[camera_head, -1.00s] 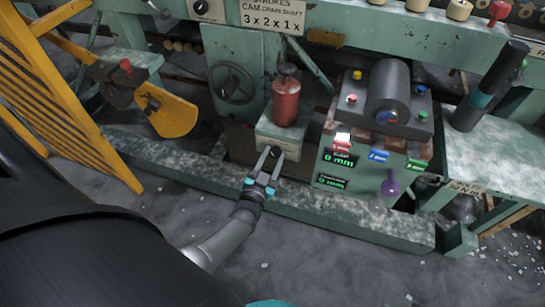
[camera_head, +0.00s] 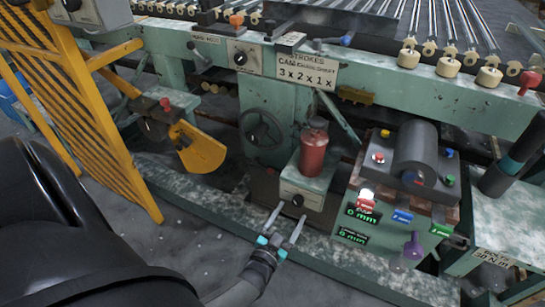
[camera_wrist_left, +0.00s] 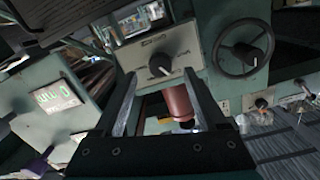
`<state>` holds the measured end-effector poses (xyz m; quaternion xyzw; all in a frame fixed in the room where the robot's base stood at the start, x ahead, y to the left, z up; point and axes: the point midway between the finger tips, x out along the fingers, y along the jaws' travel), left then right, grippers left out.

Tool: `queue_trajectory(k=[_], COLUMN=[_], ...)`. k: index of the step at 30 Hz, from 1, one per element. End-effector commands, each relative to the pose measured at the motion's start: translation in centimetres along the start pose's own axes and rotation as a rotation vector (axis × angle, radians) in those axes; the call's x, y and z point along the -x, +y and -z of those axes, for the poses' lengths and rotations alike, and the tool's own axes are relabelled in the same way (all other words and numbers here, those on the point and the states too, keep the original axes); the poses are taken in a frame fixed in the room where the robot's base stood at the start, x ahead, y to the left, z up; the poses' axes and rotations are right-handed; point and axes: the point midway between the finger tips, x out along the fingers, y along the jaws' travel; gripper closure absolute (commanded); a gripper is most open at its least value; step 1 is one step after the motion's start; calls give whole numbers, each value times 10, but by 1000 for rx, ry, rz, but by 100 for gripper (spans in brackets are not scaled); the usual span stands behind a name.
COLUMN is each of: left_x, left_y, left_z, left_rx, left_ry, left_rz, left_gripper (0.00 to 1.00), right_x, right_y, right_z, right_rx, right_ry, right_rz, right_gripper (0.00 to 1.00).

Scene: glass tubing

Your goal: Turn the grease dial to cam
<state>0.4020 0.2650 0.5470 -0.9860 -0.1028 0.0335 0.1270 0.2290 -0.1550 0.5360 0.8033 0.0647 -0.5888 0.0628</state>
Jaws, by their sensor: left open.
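The grease box (camera_head: 309,194) is pale green with a light front plate and a small black dial knob (camera_head: 297,200). A red cylinder (camera_head: 313,152) stands on top of it. My left gripper (camera_head: 290,213) is open and empty, its fingertips just below and in front of the knob. In the left wrist view, which looks upside down, the black dial knob (camera_wrist_left: 160,64) shows on its light plate, beyond and between the open fingers of my left gripper (camera_wrist_left: 160,77). The markings on the plate are too small to read. My right gripper is not in view.
A handwheel (camera_head: 262,129) is left of the grease box. A control box with green displays (camera_head: 352,236), coloured buttons and a purple knob (camera_head: 413,246) stands to the right. A yellow guard (camera_head: 200,148) is at left. A low green rail (camera_head: 335,258) runs along the floor.

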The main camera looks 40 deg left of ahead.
Motion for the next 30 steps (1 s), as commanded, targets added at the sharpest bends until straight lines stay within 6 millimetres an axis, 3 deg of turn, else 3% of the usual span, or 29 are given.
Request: queue_trajectory(k=[15, 21, 30], left_x=[98, 111, 112], left_y=[0, 0, 0], left_z=[1, 1, 0], left_rx=[-2, -1, -1], left_ry=[-1, 1, 1], left_rz=[-1, 0, 0], left_gripper=[26, 26, 26], right_x=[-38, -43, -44], right_y=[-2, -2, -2], right_z=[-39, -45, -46], right_rx=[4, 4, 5], right_ry=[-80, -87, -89], right_rz=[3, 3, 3], right_gripper=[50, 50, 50])
